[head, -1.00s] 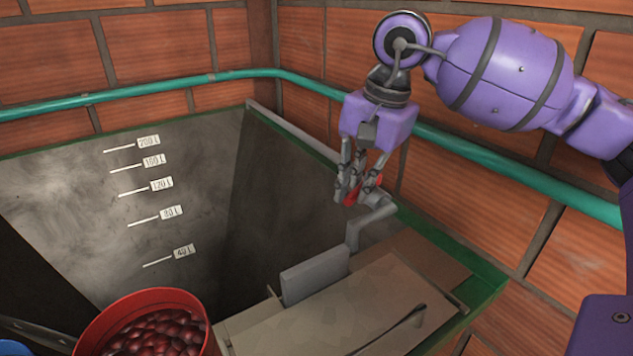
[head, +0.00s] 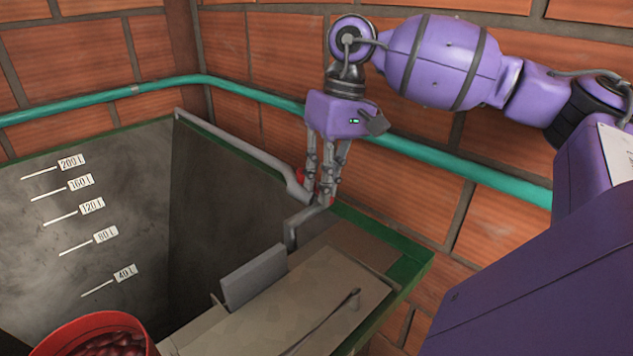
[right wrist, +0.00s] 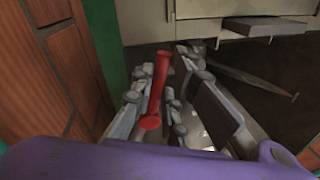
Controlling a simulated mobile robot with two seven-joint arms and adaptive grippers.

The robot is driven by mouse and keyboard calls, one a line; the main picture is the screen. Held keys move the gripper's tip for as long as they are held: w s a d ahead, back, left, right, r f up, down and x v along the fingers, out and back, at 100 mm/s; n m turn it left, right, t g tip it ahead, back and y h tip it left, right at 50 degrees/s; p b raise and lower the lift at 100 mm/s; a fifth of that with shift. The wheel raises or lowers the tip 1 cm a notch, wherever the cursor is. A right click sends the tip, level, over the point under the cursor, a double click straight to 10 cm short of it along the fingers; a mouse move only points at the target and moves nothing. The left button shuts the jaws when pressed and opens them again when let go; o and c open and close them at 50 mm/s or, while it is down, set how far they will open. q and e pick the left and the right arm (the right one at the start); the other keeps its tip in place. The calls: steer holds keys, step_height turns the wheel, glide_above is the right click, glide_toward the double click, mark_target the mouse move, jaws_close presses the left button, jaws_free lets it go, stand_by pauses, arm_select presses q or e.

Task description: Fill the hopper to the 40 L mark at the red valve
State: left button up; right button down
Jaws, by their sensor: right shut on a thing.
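The hopper (head: 215,240) is a deep grey bin with a green rim. Its left inner wall bears marks from the 40 L mark (head: 124,273) up to 200 L. No fill shows on the visible walls; the bottom is out of sight. A grey pipe (head: 245,150) runs along the back rim to the red valve (head: 301,175). My right gripper (head: 323,198) points down and is shut on the valve's red handle, which is partly hidden by the fingers. In the right wrist view the red handle (right wrist: 157,88) lies between the fingers. My left gripper is out of view.
A red bucket (head: 75,330) of dark red fruit stands at the lower left. A beige cover (head: 270,305) with a grey flap (head: 253,275) and a thin lever (head: 325,318) lies in front. A teal pipe (head: 440,163) runs along the brick wall behind my arm.

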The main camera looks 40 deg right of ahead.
steer(key=shift+d+r+n, duration=0.1)
steer(key=shift+d+n, duration=0.65)
steer(key=shift+n, duration=0.25)
steer(key=c, duration=1.7)
jaws_free()
steer(key=shift+c, duration=0.2)
step_height(320, 180, up, 12)
steer(key=d, duration=0.2)
steer(key=shift+d, duration=0.2)
steer(key=shift+f, duration=0.2)
